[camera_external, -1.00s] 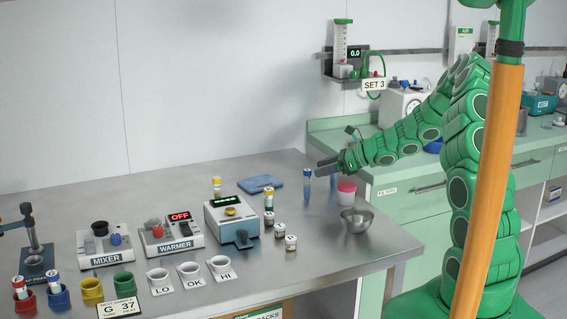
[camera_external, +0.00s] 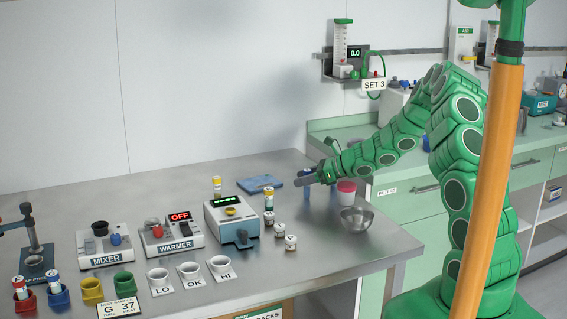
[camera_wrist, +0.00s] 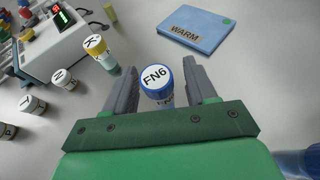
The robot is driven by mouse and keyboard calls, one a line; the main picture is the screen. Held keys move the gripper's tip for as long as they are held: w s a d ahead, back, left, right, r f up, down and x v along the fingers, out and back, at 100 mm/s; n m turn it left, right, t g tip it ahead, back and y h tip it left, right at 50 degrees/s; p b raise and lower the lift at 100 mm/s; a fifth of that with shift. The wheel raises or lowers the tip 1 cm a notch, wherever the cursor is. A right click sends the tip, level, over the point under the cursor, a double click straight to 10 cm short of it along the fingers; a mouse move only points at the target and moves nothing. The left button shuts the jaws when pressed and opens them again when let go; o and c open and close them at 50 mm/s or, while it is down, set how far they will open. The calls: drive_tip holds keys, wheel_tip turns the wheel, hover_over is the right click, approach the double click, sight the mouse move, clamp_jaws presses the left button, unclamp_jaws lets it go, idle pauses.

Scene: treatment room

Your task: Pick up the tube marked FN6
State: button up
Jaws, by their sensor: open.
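The tube marked FN6 (camera_wrist: 156,82) has a blue cap with a white top and stands upright on the steel bench. In the wrist view its cap lies between the two fingers of my gripper (camera_wrist: 160,70), with the lettering facing the camera. The fingers are open, one on each side; I cannot tell whether either touches it. In the external view my gripper (camera_external: 303,180) is low over the bench's right part, and a blue tube (camera_external: 307,190) shows partly hidden behind it.
A blue WARM pad (camera_wrist: 198,24) lies beyond the tube. A yellow-capped tube (camera_wrist: 98,46) stands to the left, with small jars (camera_wrist: 62,78) further left. A steel bowl (camera_external: 357,219) and a red-lidded cup (camera_external: 346,192) stand near the bench's right edge.

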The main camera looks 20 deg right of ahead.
drive_tip(key=shift+w+a+f, duration=0.2)
drive_tip(key=shift+w+a, duration=0.05)
drive_tip(key=shift+a, duration=0.1)
drive_tip(key=shift+c, duration=0.4)
drive_tip(key=c, duration=0.9)
drive_tip(key=shift+r, duration=0.45)
drive_tip(key=s+r, duration=0.4)
drive_tip(key=s+d+r, duration=0.1)
drive_tip(key=s+r, duration=0.3)
drive_tip(key=s, duration=0.1)
drive_tip(key=s+r, duration=0.4)
drive_tip(key=s, duration=0.1)
drive_tip(key=shift+d+r, duration=0.1)
drive_tip(key=shift+d, duration=0.2)
